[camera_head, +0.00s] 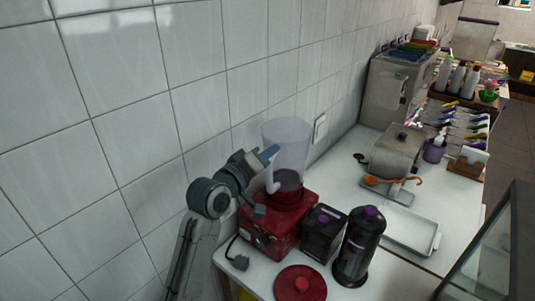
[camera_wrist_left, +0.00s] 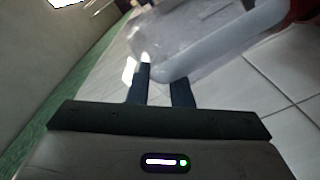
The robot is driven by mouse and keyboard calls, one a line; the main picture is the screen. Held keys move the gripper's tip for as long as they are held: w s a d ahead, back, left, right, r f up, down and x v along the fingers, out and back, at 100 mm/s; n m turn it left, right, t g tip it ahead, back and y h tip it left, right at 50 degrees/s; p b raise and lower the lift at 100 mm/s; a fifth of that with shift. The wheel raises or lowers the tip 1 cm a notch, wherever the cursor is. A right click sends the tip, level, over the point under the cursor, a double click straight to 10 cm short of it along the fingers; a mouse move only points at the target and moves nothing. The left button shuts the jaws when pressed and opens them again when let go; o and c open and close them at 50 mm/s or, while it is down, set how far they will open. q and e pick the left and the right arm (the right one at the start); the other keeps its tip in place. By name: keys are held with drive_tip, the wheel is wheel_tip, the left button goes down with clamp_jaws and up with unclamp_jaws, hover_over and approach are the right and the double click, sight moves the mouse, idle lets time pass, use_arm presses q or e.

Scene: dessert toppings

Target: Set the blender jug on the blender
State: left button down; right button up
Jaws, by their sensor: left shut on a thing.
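The clear blender jug (camera_head: 292,140) is upright at the red blender base (camera_head: 262,232), against the tiled wall. Its dark bottom overlaps the top of the base in the head view; I cannot tell whether it rests there or hangs just above. My left gripper (camera_head: 268,155) is at the jug's left side, shut on its pale handle. In the left wrist view the handle (camera_wrist_left: 222,48) runs by the tips of the dark fingers (camera_wrist_left: 160,85), with the clear jug wall behind. A red round lid (camera_head: 300,284) lies on the counter in front. My right gripper is not in view.
A black box-shaped container (camera_head: 322,234) and a dark bottle with a purple cap (camera_head: 358,248) stand close to the right of the base. The wall is close on the left.

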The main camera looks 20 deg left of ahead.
use_arm(q)
drive_tip(key=shift+f+b, duration=0.3)
drive_tip(key=shift+f, duration=0.2)
idle(0.4)
drive_tip(key=c, duration=1.6)
unclamp_jaws()
drive_tip(key=shift+f, duration=0.15)
drive_tip(key=p+v, duration=0.4)
drive_tip(key=v, duration=0.7)
drive_tip(key=shift+s, duration=0.1)
